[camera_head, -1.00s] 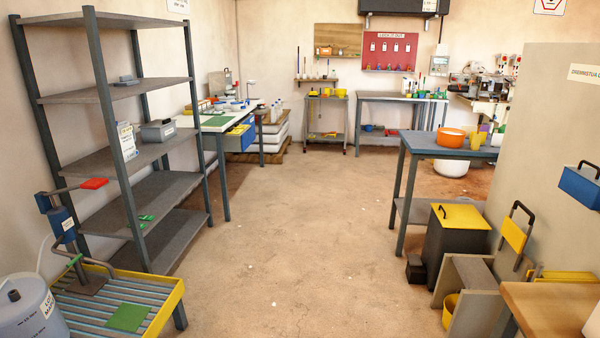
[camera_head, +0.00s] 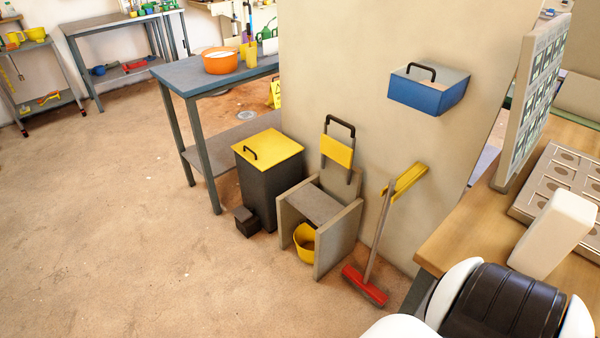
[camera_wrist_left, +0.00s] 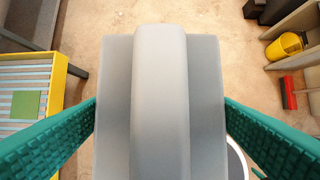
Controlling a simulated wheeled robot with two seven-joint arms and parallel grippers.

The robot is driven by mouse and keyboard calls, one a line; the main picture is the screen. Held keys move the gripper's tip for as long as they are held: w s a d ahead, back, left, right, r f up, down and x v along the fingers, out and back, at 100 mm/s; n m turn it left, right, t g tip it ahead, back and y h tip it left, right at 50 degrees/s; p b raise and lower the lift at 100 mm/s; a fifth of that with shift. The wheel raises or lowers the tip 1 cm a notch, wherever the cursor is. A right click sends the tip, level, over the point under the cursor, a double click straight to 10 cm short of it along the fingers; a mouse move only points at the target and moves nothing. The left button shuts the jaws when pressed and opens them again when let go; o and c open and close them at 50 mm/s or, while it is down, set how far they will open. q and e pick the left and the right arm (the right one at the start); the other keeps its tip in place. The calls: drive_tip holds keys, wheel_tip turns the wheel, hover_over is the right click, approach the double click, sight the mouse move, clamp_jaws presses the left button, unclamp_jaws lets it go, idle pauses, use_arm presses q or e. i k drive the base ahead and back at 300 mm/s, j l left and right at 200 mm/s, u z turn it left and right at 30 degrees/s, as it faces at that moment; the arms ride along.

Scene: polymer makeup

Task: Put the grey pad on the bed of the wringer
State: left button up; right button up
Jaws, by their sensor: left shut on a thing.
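The grey pad (camera_wrist_left: 160,105), a light grey block with a raised rounded ridge along its middle, fills the centre of the left wrist view. My left gripper (camera_wrist_left: 160,120) is shut on it, with one green ribbed finger at each side. What seems to be the wringer (camera_head: 320,205) is a low grey stand on the floor in the head view. It has a flat grey bed, side walls and an upright yellow plate with a black handle. The bed looks bare. Neither of my grippers shows in the head view.
A yellow bucket (camera_head: 304,243) sits under the bed. A dark bin with a yellow lid (camera_head: 268,148) stands left of the stand, and a red-headed mop (camera_head: 364,286) leans at its right. A wooden table (camera_head: 455,243) is at right. The floor at left is clear.

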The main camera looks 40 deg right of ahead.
sight(316, 201)
drive_tip(key=i+z, duration=0.35)
drive_tip(key=i+j+z, duration=0.15)
drive_tip(key=i+z, duration=0.15)
drive_tip(key=i, duration=0.25)
drive_tip(key=i+j+z, duration=0.2)
drive_tip(key=i+z, duration=0.15)
drive_tip(key=i, duration=0.1)
